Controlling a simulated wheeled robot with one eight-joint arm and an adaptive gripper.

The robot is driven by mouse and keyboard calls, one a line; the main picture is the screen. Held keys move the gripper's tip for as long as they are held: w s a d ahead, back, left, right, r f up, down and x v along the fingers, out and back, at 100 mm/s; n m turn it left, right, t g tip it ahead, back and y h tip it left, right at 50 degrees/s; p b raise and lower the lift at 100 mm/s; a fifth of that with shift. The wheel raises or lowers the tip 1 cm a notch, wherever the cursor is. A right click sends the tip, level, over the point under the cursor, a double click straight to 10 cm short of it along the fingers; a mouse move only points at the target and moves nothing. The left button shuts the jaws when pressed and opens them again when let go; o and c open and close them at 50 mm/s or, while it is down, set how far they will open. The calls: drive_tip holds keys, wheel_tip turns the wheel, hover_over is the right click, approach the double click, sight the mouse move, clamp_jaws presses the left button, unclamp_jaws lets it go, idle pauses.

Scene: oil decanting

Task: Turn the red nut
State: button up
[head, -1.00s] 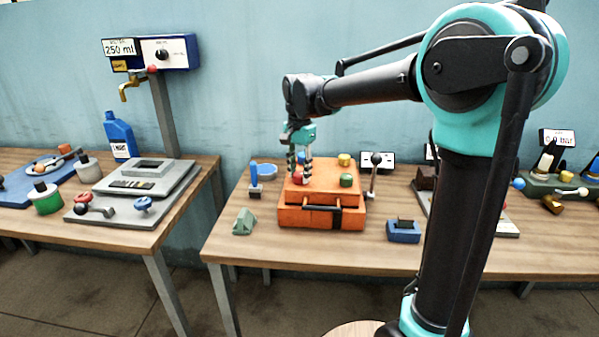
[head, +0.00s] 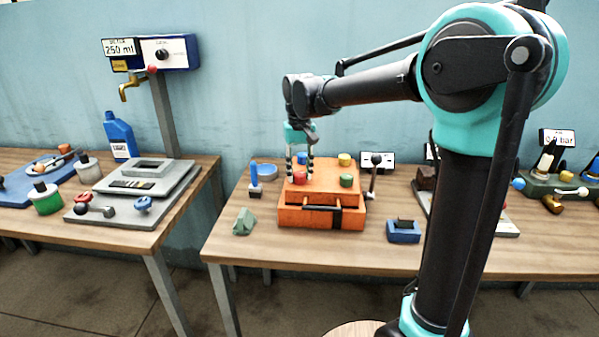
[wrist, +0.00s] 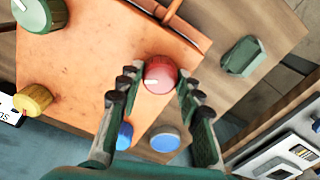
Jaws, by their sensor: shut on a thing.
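The red nut (head: 300,178) is a round knob on top of the orange box (head: 292,218), near the box's left side. It also shows in the wrist view (wrist: 160,75), with a short white mark on its top pointing left in the picture. My gripper (head: 300,172) points down over it, with one finger on either side. In the wrist view my gripper (wrist: 160,80) is shut on the red nut, with the fingertips at its sides. The contact faces are partly hidden.
A green knob (head: 346,181) and a yellow knob (head: 344,160) stand on the same box. A dark handle (head: 322,208) is on its front. A green block (head: 244,222) and a blue block (head: 403,232) lie on the table, either side of the box. A lever (head: 373,180) stands at its right.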

sight(300, 173)
drive_tip(key=n, duration=1.1)
drive_tip(key=shift+n, duration=0.4)
idle(0.3)
drive_tip(key=o, duration=1.2)
drive_tip(key=shift+c, duration=0.2)
drive_tip(key=shift+r, duration=0.15)
wheel_tip(300, 173, up, 12)
